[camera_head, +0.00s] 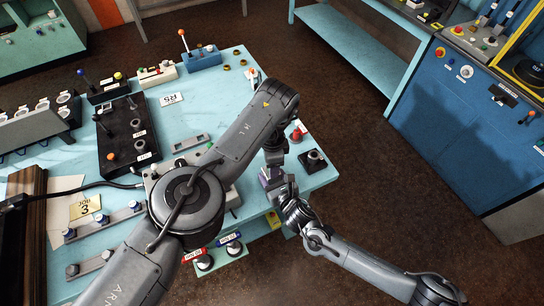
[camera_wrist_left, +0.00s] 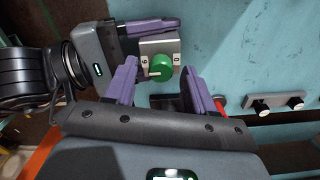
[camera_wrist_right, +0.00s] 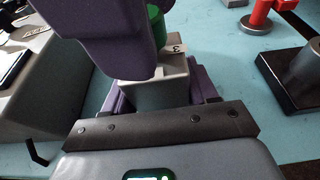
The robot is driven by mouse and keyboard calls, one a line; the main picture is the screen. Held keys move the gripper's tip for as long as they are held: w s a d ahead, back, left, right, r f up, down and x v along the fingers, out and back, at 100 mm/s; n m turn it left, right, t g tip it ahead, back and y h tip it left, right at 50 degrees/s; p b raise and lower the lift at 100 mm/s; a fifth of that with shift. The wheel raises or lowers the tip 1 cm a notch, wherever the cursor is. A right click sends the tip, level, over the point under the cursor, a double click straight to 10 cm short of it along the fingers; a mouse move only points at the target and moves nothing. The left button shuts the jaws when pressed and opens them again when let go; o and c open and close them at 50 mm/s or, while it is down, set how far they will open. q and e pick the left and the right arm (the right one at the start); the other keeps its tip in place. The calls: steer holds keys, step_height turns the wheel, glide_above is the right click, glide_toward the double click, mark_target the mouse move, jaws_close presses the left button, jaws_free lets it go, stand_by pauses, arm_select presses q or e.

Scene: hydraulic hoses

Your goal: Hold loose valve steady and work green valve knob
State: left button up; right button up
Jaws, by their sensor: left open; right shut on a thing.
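The loose valve is a light grey block with a green knob (camera_wrist_left: 160,67) and a numbered face (camera_wrist_left: 148,46). My right gripper (camera_wrist_right: 156,92) is shut on the grey block (camera_wrist_right: 150,97), a finger on either side. My left gripper (camera_wrist_left: 158,84) is open, its two purple fingers apart with the green knob between and just beyond their tips in the left wrist view. A large purple finger of the left gripper hides part of the valve in the right wrist view. In the head view the grippers meet near the table's right edge, and the valve is mostly hidden.
A red-handled fitting (camera_wrist_right: 262,12) and a black block with a grey cylinder (camera_wrist_right: 305,75) stand close on the right of the right wrist view. The light blue table (camera_head: 225,85) holds a black manifold (camera_head: 125,140). Brown floor lies clear right of the table.

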arm_select(q)
step_height(320, 180, up, 12)
stand_by(0.6)
arm_select(e)
steer(key=o, duration=1.4)
steer(key=shift+s+d, duration=0.1)
